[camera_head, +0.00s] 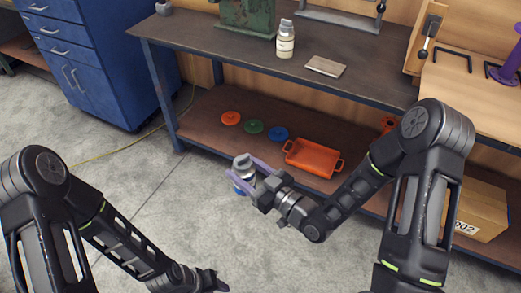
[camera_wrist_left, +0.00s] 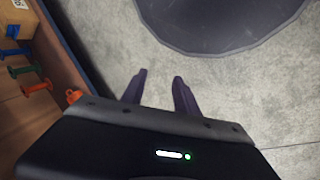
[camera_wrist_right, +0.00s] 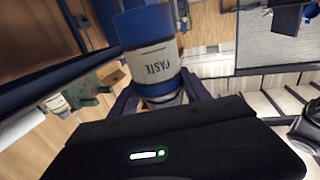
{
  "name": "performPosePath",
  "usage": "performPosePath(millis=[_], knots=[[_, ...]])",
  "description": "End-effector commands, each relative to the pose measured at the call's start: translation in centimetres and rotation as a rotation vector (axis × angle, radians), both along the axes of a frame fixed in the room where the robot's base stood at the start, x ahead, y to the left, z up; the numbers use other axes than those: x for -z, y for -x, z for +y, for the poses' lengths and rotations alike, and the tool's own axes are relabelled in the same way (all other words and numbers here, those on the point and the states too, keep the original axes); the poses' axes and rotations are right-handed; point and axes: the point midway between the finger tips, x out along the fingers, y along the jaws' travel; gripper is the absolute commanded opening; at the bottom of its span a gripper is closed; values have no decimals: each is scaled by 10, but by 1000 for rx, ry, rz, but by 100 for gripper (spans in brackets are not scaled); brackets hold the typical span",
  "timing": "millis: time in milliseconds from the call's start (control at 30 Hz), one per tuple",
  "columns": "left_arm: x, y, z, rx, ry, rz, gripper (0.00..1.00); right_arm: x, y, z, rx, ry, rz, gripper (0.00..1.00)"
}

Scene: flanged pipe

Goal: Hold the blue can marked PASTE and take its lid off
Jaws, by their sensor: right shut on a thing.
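The blue can marked PASTE (camera_head: 243,186) is held above the floor in front of the bench, with its grey lid (camera_head: 242,162) at the top. My right gripper (camera_head: 240,168) is shut on the can, one purple finger on each side. In the right wrist view the can (camera_wrist_right: 153,62) shows blue bands and a pale label reading PASTE, upside down in the picture. The lid appears to be on. My left gripper (camera_head: 216,282) is low at the bottom of the head view, apart from the can. Its fingers stand apart with nothing between them in the left wrist view (camera_wrist_left: 160,85).
The bench (camera_head: 215,54) carries a white bottle (camera_head: 285,40) and a flat plate (camera_head: 325,66). A cardboard box (camera_head: 480,208) sits at right. The floor at left is mostly clear.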

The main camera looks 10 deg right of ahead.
Motion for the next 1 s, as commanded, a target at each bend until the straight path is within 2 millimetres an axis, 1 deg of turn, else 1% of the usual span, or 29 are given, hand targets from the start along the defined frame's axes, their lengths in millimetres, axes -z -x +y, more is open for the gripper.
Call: performPosePath(millis=[33, 167, 433, 533, 633, 767, 800, 867, 900, 967, 1000], knots=[[0, 0, 0, 0, 0, 0, 36, 1, 2, 5, -20, -1, -3, 0], [0, 0, 0, 0, 0, 0, 36, 4, 7, 11, -49, -1, -3, 0], [0, 0, 0, 0, 0, 0, 37, 5, 8, 11, -52, 0, -1, 0], [0, -2, 0, 6, -2, -3, 45, 5, 7, 11, -51, 1, -2, 0], [0, -10, 2, 37, -9, -11, 54, 4, 7, 11, -51, 0, -3, 0], [-4, -35, 5, 142, -32, -37, 64, 4, 7, 11, -51, 0, -3, 0], [-6, -48, 7, 190, -45, -48, 67, 4, 7, 11, -51, 0, -3, 0], [-13, -69, 9, 278, -69, -67, 69, 4, 7, 11, -51, 0, -4, 0], [-20, -86, 11, 342, -88, -82, 69, 4, 7, 11, -51, 0, -4, 0], [-36, -114, 15, 451, -125, -103, 69, 4, 7, 11, -51, 0, -4, 0], [-49, -134, 17, 527, -154, -117, 69, 4, 7, 11, -51, 0, -4, 0]])
